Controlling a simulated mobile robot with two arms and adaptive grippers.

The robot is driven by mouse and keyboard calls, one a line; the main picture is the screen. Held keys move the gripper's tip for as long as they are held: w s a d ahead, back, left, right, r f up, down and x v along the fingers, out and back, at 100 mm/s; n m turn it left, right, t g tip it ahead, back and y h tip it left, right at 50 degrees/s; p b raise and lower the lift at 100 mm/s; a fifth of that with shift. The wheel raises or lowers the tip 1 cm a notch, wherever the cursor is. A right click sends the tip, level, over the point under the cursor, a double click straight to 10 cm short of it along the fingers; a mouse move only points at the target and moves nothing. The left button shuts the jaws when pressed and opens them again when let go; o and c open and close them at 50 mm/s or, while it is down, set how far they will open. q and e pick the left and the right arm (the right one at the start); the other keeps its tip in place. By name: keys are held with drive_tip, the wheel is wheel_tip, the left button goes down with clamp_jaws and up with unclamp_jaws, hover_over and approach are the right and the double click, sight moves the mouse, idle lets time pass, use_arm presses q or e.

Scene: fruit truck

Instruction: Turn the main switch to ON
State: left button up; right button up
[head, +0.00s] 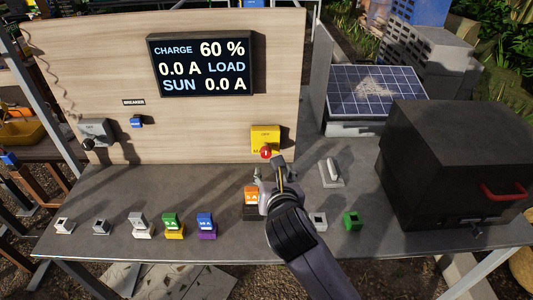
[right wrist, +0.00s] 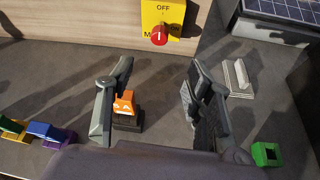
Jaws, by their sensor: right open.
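The main switch is a yellow plate (head: 265,134) with a red knob (head: 265,152), low on the right of the wooden panel. The right wrist view shows the red knob (right wrist: 159,35) with a white mark on it and the word OFF on the yellow plate (right wrist: 165,13) above it. My right gripper (head: 272,166) is just below and in front of the knob, apart from it. In the right wrist view its two fingers (right wrist: 158,88) are spread wide and empty, with the knob beyond them. The left gripper does not show.
A display (head: 201,64) reads CHARGE 60 %, 0.0 A LOAD, SUN 0.0 A. An orange block (right wrist: 124,103) on a dark base stands below the gripper. Several coloured blocks line the table front. A black box (head: 450,150) and a solar panel (head: 378,92) stand at right.

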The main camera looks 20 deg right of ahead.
sight(267, 153)
drive_tip(key=x, duration=1.6)
drive_tip(key=shift+w+f, duration=0.2)
drive_tip(key=shift+f, duration=0.05)
drive_tip(key=shift+c, duration=0.4)
clamp_jaws()
